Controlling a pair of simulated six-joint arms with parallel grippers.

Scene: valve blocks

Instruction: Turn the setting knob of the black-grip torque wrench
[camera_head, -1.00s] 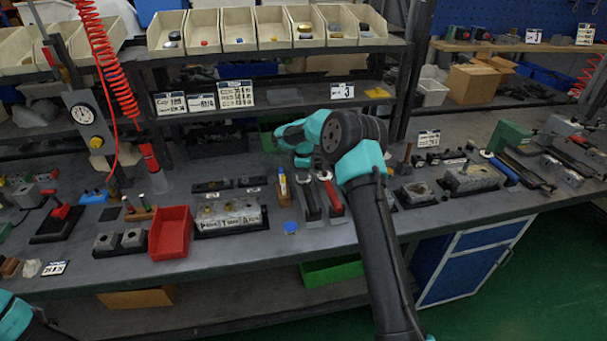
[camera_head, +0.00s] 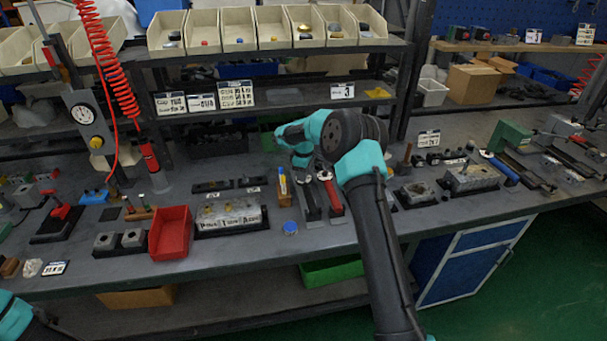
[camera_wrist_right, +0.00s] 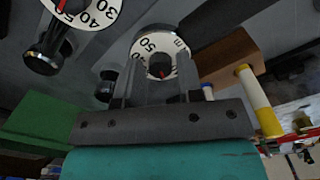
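The black-grip torque wrench (camera_head: 310,202) lies on the bench beside a red-grip wrench (camera_head: 333,197). My right gripper (camera_wrist_right: 159,75) points down at this wrench's head. Its two fingers stand apart on either side of the knob; I see no clear contact. Another dial (camera_wrist_right: 98,14) shows at upper left. My left gripper is out of view.
A wooden block (camera_head: 285,199) with a yellow-and-white handled tool (camera_wrist_right: 257,100) stands close beside the wrench. A blue round cap (camera_head: 290,227), a red bin (camera_head: 170,233) and a grey valve block (camera_head: 228,214) are nearby. The shelf (camera_head: 290,105) crosses behind. Bare bench lies in front.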

